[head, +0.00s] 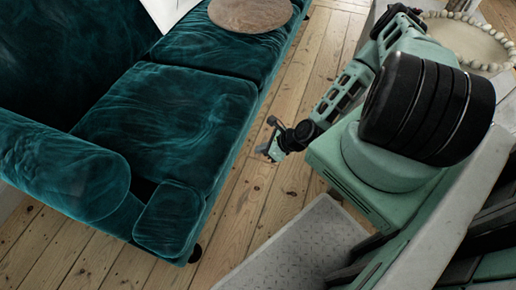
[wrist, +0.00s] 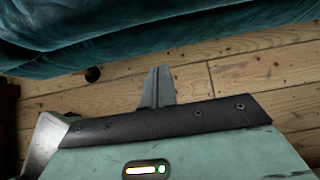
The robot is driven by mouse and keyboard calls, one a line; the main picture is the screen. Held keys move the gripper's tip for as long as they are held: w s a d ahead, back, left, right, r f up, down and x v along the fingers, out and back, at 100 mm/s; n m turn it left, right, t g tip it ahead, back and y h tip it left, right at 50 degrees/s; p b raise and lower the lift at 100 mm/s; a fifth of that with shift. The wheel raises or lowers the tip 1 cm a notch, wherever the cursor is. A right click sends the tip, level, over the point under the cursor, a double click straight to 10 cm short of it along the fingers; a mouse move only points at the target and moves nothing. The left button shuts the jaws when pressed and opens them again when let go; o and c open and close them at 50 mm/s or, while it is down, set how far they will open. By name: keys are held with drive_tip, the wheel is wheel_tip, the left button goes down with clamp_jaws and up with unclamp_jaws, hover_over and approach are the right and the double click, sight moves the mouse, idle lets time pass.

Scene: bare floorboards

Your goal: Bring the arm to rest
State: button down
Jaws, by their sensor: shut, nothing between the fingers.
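My gripper (head: 266,150) hangs at the end of my green arm in the head view, above the floorboards and just right of the teal sofa's front edge. In the wrist view its two grey fingers (wrist: 157,88) lie together, shut, with nothing between them. The fingers point toward the sofa and are apart from it. My arm is folded and reaches out from the upper right.
The teal velvet sofa (head: 150,117) fills the left, with a round brown board (head: 250,13) and a white item (head: 168,10) on it. A beaded round tray (head: 462,40) is at upper right. Bare floorboards (head: 235,225) run between the sofa and my base.

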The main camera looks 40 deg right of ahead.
drive_tip(key=p+v, duration=0.1)
drive_tip(key=v, duration=0.6)
drive_tip(key=shift+s+r, duration=0.2)
drive_tip(key=shift+d, duration=0.1)
drive_tip(key=w+a+r+n+g+h, duration=0.15)
drive_tip(key=a+r+n+g, duration=0.3)
drive_tip(key=r+n, duration=0.65)
drive_tip(key=w+a+r+n+g+h, duration=0.1)
drive_tip(key=w+a+r+n+g, duration=0.3)
drive_tip(key=r+n, duration=0.7)
drive_tip(key=s+a+r+n+h+p, duration=0.1)
drive_tip(key=s+a+r+n+h, duration=0.1)
drive_tip(key=s+a+r+n, duration=1.3)
wheel_tip(320, 180, up, 23)
drive_tip(key=d+p, duration=0.1)
drive_tip(key=p, duration=2.1)
drive_tip(key=shift+t, duration=0.35)
